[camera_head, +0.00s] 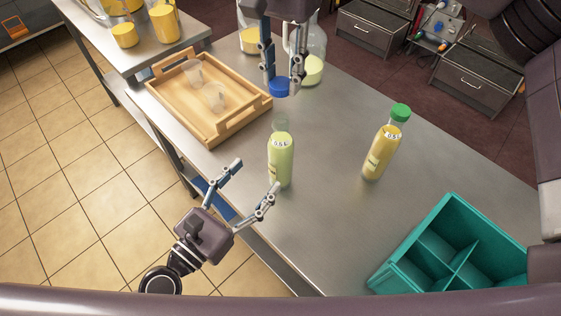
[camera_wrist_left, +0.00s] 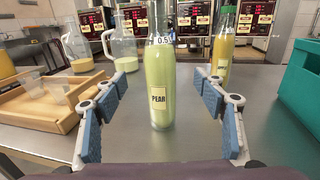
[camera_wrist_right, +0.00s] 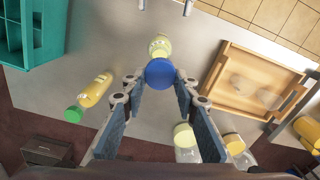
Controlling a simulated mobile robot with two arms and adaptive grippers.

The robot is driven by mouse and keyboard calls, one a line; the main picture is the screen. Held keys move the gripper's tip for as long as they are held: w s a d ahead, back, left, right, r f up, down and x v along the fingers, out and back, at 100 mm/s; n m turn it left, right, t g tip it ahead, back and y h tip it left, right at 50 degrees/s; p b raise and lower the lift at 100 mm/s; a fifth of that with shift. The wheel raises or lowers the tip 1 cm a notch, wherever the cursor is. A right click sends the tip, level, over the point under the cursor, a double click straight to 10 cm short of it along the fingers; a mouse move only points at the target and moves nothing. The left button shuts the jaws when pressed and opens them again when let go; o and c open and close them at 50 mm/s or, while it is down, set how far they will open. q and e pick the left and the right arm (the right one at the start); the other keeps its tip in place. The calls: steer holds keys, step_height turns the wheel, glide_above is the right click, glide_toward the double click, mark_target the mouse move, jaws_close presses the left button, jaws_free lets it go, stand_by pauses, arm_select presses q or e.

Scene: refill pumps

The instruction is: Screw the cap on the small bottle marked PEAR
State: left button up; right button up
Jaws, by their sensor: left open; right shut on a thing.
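The small bottle marked PEAR (camera_wrist_left: 158,96) stands upright on the metal table, filled pale green; it also shows in the head view (camera_head: 281,158). My right gripper (camera_head: 282,89) is shut on a blue cap (camera_head: 279,85) over the bottle's neck. The cap also shows in the right wrist view (camera_wrist_right: 160,72), where it hides the bottle's mouth. My left gripper (camera_head: 256,175) is open beside the bottle's lower body. In the left wrist view the bottle stands between and beyond its spread fingers.
A yellow bottle with a green cap (camera_head: 381,152) stands to the right. A teal divided crate (camera_head: 406,276) is at the front right. A wooden tray (camera_head: 213,140) with two clear cups is on the left. Glass jugs (camera_wrist_left: 121,45) stand behind. Table between bottles and crate is clear.

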mark_target(282, 146)
arm_select(q)
steer(key=shift+x, duration=5.55)
steer(key=shift+a, duration=0.1)
jaws_close()
arm_select(e)
steer(key=shift+f, duration=2.5)
